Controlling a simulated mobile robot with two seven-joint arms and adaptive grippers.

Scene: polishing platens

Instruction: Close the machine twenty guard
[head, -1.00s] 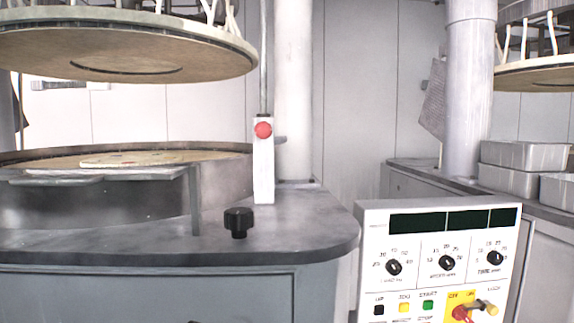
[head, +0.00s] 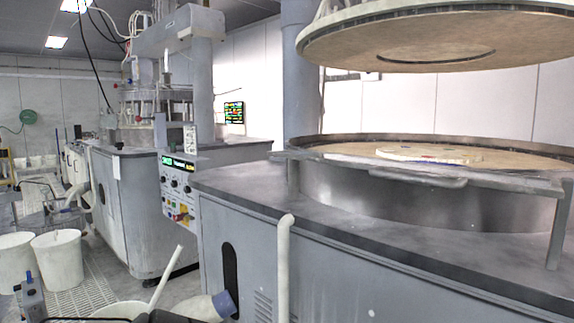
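A polishing machine fills the right of the head view, with a grey cabinet (head: 262,262) and a dark worktop (head: 395,240). A round metal guard wall (head: 385,198) stands around its platen (head: 530,163). A flat metal shelf (head: 400,175) on legs runs along the front of the wall. A pale disc (head: 430,154) lies on the platen. The round upper plate (head: 420,48) hangs raised above, with a clear gap. No machine number is readable, so I cannot tell which machine is twenty. Neither of my grippers is in view.
A second machine (head: 128,205) stands further left, with a control panel (head: 178,188) at its near corner. White buckets (head: 58,262) stand on the floor at left. A pale upright pipe (head: 284,265) stands before the near cabinet. Some floor (head: 105,275) is free between buckets and machines.

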